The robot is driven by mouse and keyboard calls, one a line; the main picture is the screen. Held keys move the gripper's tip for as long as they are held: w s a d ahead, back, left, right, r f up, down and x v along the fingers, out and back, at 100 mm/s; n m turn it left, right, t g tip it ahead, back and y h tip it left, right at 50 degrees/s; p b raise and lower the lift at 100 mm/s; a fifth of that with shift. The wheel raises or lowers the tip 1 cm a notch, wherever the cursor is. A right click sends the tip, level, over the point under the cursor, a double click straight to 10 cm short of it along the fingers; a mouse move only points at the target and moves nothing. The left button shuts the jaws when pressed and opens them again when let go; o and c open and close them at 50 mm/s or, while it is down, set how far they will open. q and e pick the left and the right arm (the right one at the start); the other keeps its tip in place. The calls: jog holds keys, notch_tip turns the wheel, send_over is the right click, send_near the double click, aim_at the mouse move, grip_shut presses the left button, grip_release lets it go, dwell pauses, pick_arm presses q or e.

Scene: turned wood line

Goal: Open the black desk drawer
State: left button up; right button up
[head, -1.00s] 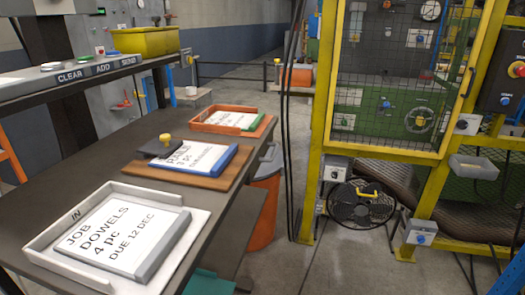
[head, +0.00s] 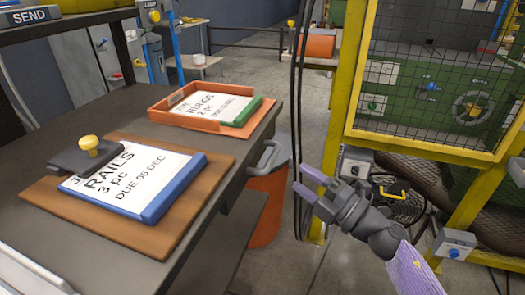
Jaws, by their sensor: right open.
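The black desk (head: 75,118) fills the left of the head view. A grey bar handle (head: 268,155) stands out from its right-hand side, below the tabletop edge. The drawer front behind the handle is seen at a steep angle, and I cannot make out its edges or any gap. My right gripper (head: 308,182) is open and empty, with its two pale purple fingers pointing left. It is apart from the handle, to its right and slightly lower in the picture. My left gripper is out of view.
On the desk are a wooden board (head: 120,222) with a blue-edged RAILS card and an orange tray (head: 163,110) with a green-edged card. An orange bin (head: 266,205) stands beside the desk. Black cables (head: 296,110) hang behind my gripper. A yellow cage frame (head: 343,100) stands right.

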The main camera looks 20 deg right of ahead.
aim_at(273, 156)
jog(key=b+x, duration=0.1)
jog(key=x, duration=0.7)
jog(key=shift+a, duration=0.15)
jog(key=c, duration=0.5)
grip_shut()
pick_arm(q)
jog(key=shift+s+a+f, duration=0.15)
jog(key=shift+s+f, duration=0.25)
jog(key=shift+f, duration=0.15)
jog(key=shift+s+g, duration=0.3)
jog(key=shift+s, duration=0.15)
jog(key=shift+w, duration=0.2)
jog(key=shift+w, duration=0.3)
